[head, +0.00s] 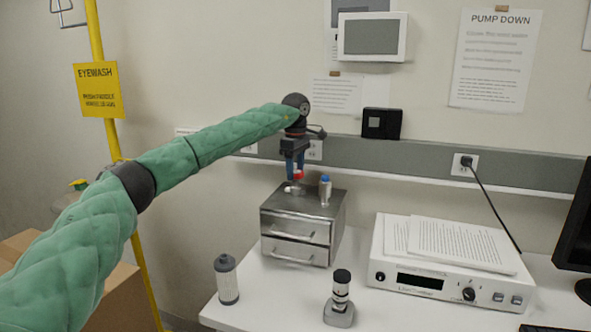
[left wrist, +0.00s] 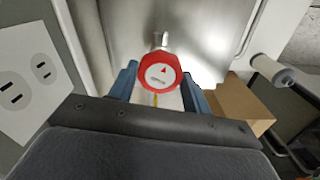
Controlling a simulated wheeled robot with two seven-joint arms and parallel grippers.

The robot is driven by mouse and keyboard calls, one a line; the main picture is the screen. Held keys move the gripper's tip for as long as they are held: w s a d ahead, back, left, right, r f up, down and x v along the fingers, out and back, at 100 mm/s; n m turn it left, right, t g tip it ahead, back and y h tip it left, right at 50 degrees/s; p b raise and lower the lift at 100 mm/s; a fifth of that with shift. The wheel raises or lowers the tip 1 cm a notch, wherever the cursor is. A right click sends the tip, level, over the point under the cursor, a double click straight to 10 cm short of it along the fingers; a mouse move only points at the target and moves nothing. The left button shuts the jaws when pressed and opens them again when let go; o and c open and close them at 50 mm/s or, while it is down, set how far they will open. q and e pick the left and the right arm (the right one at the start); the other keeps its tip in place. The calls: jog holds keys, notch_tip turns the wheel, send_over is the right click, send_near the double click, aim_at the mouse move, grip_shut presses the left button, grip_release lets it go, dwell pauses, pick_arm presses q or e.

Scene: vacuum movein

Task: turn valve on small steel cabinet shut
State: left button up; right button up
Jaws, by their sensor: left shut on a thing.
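The small steel cabinet (head: 300,228) with two drawers stands on the white bench. A valve with a red knob (left wrist: 158,76) sits on its top, and the knob also shows in the head view (head: 297,175). My right gripper is not in view.
A grey cylinder (head: 227,279), a black-capped device (head: 340,300) and a white controller box (head: 445,270) with papers stand on the bench. The grey wall rail (head: 420,156) runs behind.

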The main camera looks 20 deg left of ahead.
pick_arm(q)
jog(key=shift+a+r+m, duration=0.1)
jog(key=shift+r+m, duration=0.05)
jog(key=shift+m, duration=0.75)
jog(key=m, duration=0.3)
jog(key=shift+m, duration=0.4)
jog(key=m, duration=0.2)
jog(key=shift+m, duration=0.3)
jog(key=shift+m+p, duration=0.3)
jog(key=shift+m, duration=0.9)
jog(key=shift+w+m, duration=0.1)
jog(key=shift+m, duration=1.1)
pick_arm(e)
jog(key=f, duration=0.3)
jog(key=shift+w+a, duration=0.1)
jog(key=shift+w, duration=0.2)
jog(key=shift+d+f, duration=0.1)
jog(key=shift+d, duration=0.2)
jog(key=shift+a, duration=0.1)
